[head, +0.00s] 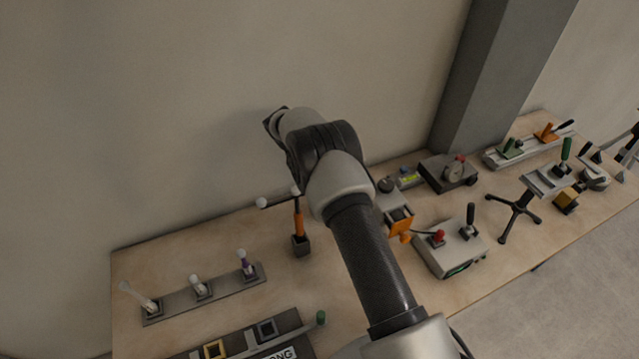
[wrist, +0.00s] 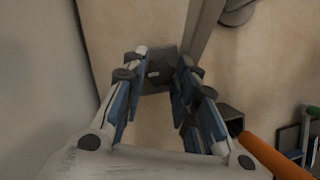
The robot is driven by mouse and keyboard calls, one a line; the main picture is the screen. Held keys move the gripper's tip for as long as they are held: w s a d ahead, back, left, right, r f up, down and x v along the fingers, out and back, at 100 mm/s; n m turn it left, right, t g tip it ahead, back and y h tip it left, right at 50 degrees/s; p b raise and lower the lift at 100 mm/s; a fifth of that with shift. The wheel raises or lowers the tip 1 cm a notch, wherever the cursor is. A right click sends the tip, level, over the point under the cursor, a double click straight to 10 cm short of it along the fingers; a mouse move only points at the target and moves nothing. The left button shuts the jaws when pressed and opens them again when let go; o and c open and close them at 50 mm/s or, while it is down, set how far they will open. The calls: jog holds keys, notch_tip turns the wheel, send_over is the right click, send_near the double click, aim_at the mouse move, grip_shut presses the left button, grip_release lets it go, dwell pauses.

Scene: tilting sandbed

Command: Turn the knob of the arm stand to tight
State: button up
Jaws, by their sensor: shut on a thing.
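My gripper (wrist: 163,62) has its two blue-padded fingers closed in on a dark grey squarish piece with a small light mark, which I take as the knob (wrist: 159,76) of the arm stand. The fingers hide its sides, and I cannot read its setting. An orange rod (wrist: 275,158) slants at the lower right of the wrist view, beside the right finger. In the head view the arm stand (head: 299,222) shows as an orange upright on a dark block, with a grey bar at its top. My wrist hides the gripper and knob there.
A rack of several white-topped pieces (head: 202,302) lies to the left. A grey box with a red knob and a lever (head: 450,250) stands to the right. A grey pillar (head: 490,85) and the wall bound the back. Bare table (head: 190,250) shows left of the arm stand.

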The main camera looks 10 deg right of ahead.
jog(key=shift+c, duration=1)
jog(key=shift+w+f+m+b, duration=0.1)
jog(key=shift+f+m+b, duration=0.1)
jog(key=shift+m+b, duration=0.4)
jog(key=shift+r+g+b, duration=0.15)
jog(key=shift+g+b, duration=0.15)
jog(key=shift+b, duration=0.2)
jog(key=shift+r, duration=0.1)
jog(key=o, duration=1.1)
jog(key=shift+r, duration=0.1)
jog(key=v, duration=1.1)
jog(key=shift+r, duration=0.4)
